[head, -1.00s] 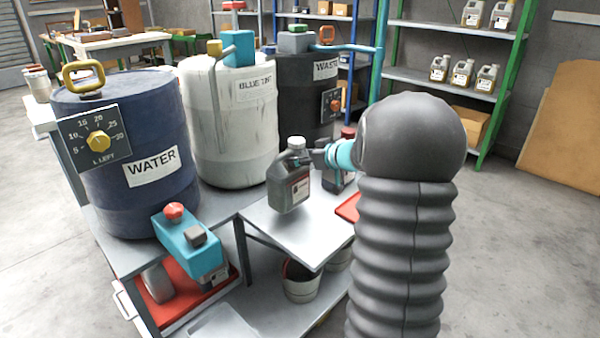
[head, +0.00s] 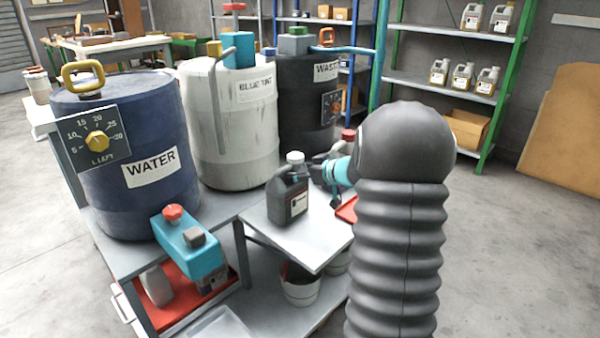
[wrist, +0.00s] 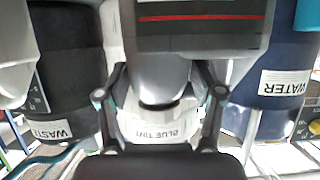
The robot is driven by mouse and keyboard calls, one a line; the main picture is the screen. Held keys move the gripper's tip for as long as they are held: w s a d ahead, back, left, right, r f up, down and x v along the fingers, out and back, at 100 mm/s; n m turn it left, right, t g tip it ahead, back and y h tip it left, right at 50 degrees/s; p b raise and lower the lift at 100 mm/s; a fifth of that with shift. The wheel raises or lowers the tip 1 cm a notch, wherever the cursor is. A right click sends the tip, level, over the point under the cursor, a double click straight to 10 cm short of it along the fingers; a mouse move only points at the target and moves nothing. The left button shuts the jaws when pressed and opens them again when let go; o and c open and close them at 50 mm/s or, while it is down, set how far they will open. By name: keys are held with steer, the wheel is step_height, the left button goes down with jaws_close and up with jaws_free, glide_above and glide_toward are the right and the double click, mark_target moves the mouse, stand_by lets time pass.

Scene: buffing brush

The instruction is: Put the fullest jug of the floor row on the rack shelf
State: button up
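A dark grey jug (head: 289,203) with a pale cap and a label is upright at the small metal table; whether its base touches the top cannot be told for sure. My gripper (head: 322,170) is at its right side. In the wrist view the jug (wrist: 200,40) fills the top, and the fingers of my gripper (wrist: 160,75) close in on both sides of its grey handle. A rack (head: 487,95) with green posts stands at the back right; several jugs (head: 462,76) stand on its shelves. A pale jug (head: 157,285) shows low under the bench, partly hidden.
The water drum (head: 125,195), blue tint drum (head: 235,140) and waste drum (head: 300,120) line the bench. A teal box with a red knob (head: 187,245) juts forward. A red-capped item (head: 348,135) is partly behind my arm. Buckets (head: 300,287) sit below. Floor at right is clear.

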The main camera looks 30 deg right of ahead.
steer(key=shift+o, duration=0.8)
steer(key=shift+r, duration=0.15)
steer(key=p+v, duration=0.1)
steer(key=v, duration=1.1)
steer(key=s+a+r+m+h, duration=0.4)
steer(key=a+r+h, duration=0.3)
steer(key=r+h, duration=0.3)
steer(key=s+a+f+g+y, duration=0.2)
steer(key=s+a+f+g, duration=0.1)
steer(key=s+a, duration=0.6)
steer(key=s+a+f+g+y, duration=0.3)
steer(key=s+a+f, duration=0.3)
steer(key=s, duration=0.9)
steer(key=a+g, duration=0.1)
steer(key=a, duration=0.2)
steer(key=shift+s+a+f, duration=0.2)
steer(key=shift+f, duration=0.1)
